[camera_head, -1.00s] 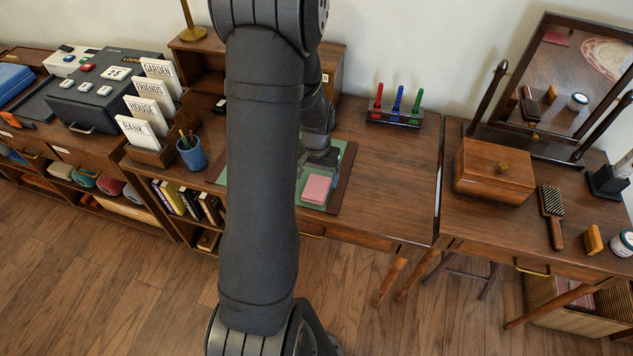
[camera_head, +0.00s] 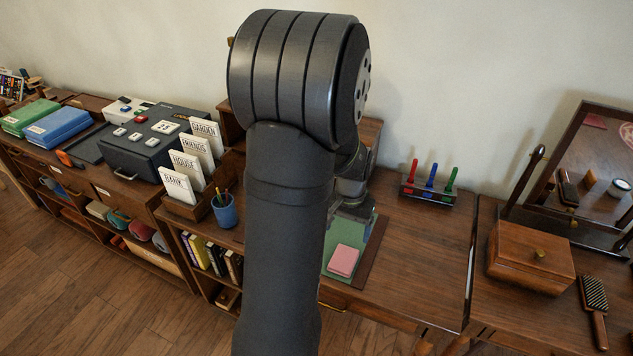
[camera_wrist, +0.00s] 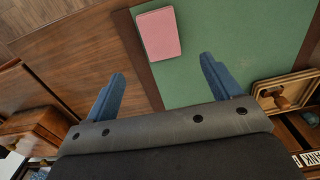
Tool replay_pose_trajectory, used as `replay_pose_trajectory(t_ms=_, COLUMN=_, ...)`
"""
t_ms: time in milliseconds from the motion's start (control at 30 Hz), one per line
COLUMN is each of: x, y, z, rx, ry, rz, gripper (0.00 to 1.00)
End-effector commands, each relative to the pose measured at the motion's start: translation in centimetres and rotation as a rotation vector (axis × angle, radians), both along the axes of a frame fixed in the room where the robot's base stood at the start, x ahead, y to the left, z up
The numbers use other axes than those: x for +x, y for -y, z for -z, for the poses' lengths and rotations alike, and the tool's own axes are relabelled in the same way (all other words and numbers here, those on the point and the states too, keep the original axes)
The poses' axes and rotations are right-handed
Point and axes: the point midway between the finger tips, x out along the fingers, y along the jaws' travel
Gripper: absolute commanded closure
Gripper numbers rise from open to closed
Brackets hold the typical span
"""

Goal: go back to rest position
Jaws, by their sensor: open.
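My gripper (camera_wrist: 160,85) shows in the wrist view with its two blue fingers spread apart and nothing between them. It is above the desk, near the edge of a green desk mat (camera_wrist: 235,50) with brown side bands. A pink pad (camera_wrist: 159,34) lies flat on the mat, beyond the fingertips and apart from them. In the head view the pink pad (camera_head: 343,260) lies on the mat (camera_head: 338,273) to the right of my arm.
A rack with red, blue and green stamps (camera_head: 430,188) stands at the back of the desk. A wooden box (camera_head: 530,257), hairbrush (camera_head: 594,310) and mirror (camera_head: 590,170) are on the right. A letter sorter (camera_head: 200,200) and pencil cup (camera_head: 225,211) stand left of my arm.

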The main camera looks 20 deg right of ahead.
Motion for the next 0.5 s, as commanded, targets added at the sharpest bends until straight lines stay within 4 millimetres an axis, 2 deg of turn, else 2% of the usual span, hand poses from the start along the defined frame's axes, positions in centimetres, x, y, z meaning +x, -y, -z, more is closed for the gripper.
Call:
replay_pose_trajectory(t_ms=167, x=-0.1, y=-0.1, z=2.1, rx=0.004, ry=-0.004, rz=0.000, gripper=0.17)
replay_pose_trajectory(t_ms=500, x=-0.1, y=-0.1, z=8.0, rx=0.003, ry=-0.003, rz=0.000, gripper=0.17)
